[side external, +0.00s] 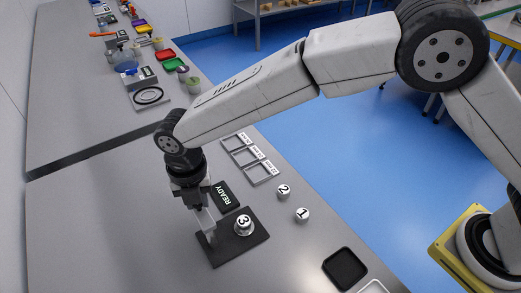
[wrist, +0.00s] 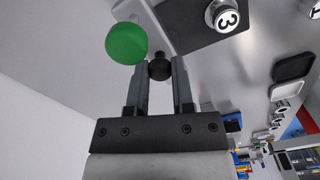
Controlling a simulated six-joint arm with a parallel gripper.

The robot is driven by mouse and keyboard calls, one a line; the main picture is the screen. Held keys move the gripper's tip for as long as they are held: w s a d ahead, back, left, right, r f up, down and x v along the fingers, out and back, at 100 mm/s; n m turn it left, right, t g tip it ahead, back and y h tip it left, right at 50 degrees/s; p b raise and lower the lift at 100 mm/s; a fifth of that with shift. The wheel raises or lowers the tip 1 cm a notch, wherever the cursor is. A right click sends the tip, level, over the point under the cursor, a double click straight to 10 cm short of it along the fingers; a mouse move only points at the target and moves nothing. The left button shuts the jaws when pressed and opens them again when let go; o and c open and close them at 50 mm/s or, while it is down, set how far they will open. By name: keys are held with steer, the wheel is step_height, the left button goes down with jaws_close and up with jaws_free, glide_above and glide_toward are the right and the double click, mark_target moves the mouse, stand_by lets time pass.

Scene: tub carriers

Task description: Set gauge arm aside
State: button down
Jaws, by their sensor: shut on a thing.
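In the wrist view my gripper (wrist: 160,78) has its two fingers closed on a round black knob (wrist: 160,66). A pale bar, which looks like the gauge arm (wrist: 150,14), runs from near the knob to the top edge. A green ball (wrist: 126,43) shows left of the knob; I cannot tell what it is fixed to. In the side view my gripper (side external: 199,204) points down over the left part of a dark square pad (side external: 228,255). A pale upright part (side external: 207,226) stands below it, and the knob is hidden. A round piece marked 3 (side external: 243,225) sits on the pad, right of the gripper.
A black READY sign (side external: 226,196) lies just behind the pad. Round pieces marked 2 (side external: 284,191) and 1 (side external: 302,215) stand to the right. Square frames (side external: 242,156) lie farther back. A black tray (side external: 345,268) is at front right. The bench left of the pad is clear.

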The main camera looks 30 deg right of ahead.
steer(key=shift+a+r, duration=0.1)
steer(key=shift+r, duration=0.05)
steer(key=shift+c, duration=2.4)
jaws_free()
steer(key=shift+r, duration=3.9)
